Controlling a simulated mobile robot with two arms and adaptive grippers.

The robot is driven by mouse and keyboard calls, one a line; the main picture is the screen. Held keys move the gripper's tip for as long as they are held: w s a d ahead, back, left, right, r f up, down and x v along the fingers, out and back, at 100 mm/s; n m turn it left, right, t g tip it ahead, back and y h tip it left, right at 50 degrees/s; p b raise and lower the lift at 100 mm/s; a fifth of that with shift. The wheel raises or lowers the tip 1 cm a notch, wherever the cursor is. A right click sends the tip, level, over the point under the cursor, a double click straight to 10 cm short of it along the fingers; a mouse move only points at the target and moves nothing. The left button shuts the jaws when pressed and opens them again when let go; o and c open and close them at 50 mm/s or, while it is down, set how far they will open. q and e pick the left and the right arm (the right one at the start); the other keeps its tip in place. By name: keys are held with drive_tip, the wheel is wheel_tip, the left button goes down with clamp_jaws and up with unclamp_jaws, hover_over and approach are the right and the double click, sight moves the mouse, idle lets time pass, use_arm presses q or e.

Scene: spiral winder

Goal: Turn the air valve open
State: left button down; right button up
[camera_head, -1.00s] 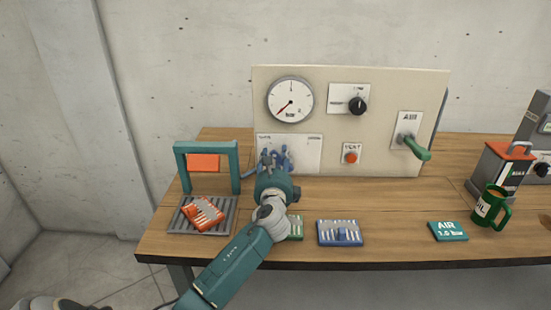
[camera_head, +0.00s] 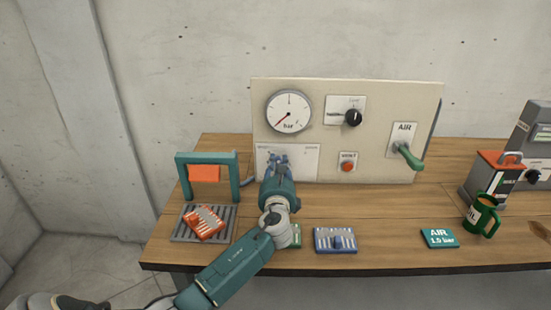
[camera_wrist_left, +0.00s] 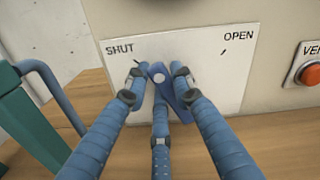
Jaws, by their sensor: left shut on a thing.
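The air valve is a blue lever (camera_wrist_left: 180,100) with a pale round hub, on a white plate (camera_wrist_left: 218,62) marked SHUT at left and OPEN at right. Its upper end leans left, toward the tick by SHUT. My left gripper (camera_wrist_left: 159,92) is shut on the air valve, with blue fingers on both sides and one below. In the head view the left gripper (camera_head: 279,165) reaches the plate (camera_head: 307,160) at the panel's lower left, and its fingers mostly hide the lever. The right gripper is not in view.
The panel (camera_head: 370,90) carries a bar gauge (camera_head: 289,111) with its needle at lower left, a black knob (camera_head: 353,118), a red vent button (camera_head: 347,166) and a green AIR handle (camera_head: 410,157). A teal frame (camera_head: 235,175) stands close left; a blue block (camera_head: 335,240) lies in front.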

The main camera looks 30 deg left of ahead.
use_arm(q)
drive_tip(key=m+p, duration=0.2)
drive_tip(key=w+d+r+m+p, duration=0.1)
drive_tip(key=m, duration=0.1)
drive_tip(key=d+m+p, duration=0.1)
drive_tip(key=p, duration=0.1)
drive_tip(key=shift+w+d+r+m+p, duration=0.1)
drive_tip(key=shift+w+r+m+p, duration=0.1)
drive_tip(key=shift+m+p, duration=0.2)
drive_tip(key=m+p, duration=0.1)
drive_tip(key=d+m+p, duration=0.1)
drive_tip(key=shift+w+d+f+m, duration=0.1)
drive_tip(key=shift+w+f+m, duration=0.05)
drive_tip(key=shift+w+m, duration=0.2)
drive_tip(key=m+p, duration=0.1)
drive_tip(key=w+d+m+p, duration=0.1)
drive_tip(key=m, duration=0.1)
drive_tip(key=shift+d+f+m, duration=0.2)
drive_tip(key=shift+f+m, duration=0.05)
drive_tip(key=shift+f, duration=0.15)
drive_tip(key=shift+d+f+m, duration=0.25)
drive_tip(key=shift+f+m, duration=0.05)
drive_tip(key=shift+m, duration=0.4)
drive_tip(key=c, duration=1.4)
unclamp_jaws()
drive_tip(key=shift+w, duration=0.1)
drive_tip(key=shift+c, duration=0.2)
